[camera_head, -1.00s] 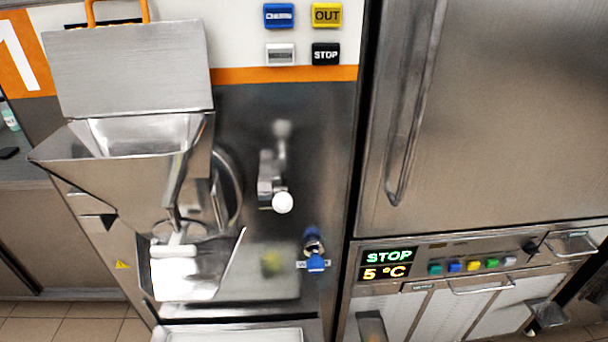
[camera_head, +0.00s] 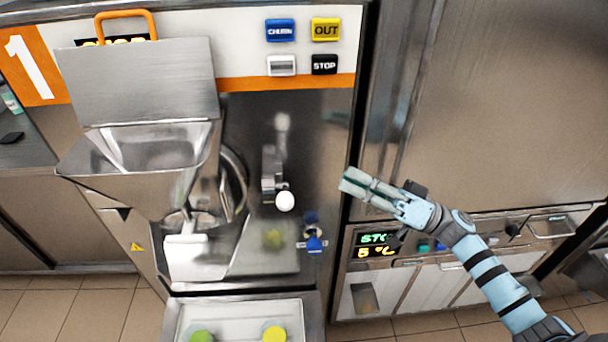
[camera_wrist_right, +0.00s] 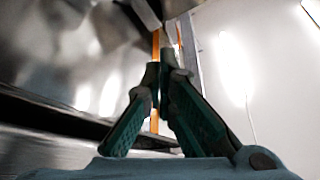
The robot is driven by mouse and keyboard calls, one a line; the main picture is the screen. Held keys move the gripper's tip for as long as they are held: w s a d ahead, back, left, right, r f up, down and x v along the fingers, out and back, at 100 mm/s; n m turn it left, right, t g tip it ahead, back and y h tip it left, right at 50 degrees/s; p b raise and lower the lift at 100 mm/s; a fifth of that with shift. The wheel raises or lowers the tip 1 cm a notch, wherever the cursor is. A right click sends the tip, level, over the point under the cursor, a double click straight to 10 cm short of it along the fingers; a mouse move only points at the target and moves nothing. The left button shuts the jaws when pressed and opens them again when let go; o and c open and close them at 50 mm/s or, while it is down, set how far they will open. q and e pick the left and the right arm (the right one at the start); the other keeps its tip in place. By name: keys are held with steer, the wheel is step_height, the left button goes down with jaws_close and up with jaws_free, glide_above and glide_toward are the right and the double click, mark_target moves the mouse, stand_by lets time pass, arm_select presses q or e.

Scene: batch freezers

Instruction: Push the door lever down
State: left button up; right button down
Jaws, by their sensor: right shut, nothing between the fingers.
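The door lever (camera_head: 270,172) is a metal arm with a white ball knob (camera_head: 285,201). It sits on the steel front of the machine in the head view, right of the round door (camera_head: 233,185), with the knob at its lower end. My right gripper (camera_head: 352,180) is shut and empty. It points left, to the right of the knob and clearly apart from it in the picture. In the right wrist view its dark green fingers (camera_wrist_right: 160,75) meet at the tips. I cannot make out the lever there. My left gripper is not in view.
A steel hopper (camera_head: 145,165) and a spout with a white handle (camera_head: 186,238) stand left of the lever. A blue tap (camera_head: 313,236) is below right. Buttons (camera_head: 281,30) are above. A tray (camera_head: 240,312) holds green and yellow items below. A steel cabinet (camera_head: 520,110) stands at right.

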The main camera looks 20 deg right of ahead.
mark_target(282, 194)
steer(key=p+x, duration=0.3)
steer(key=x, duration=0.6)
steer(key=a+f, duration=0.1)
steer(key=s+a+f, duration=0.1)
steer(key=f, duration=0.1)
steer(key=shift+s, duration=0.25)
steer(key=shift+d, duration=0.15)
steer(key=shift+b, duration=0.35)
steer(key=shift+f, duration=0.15)
steer(key=shift+s+f+n+b, duration=0.1)
steer(key=shift+s+n+b, duration=0.15)
steer(key=shift+n, duration=0.25)
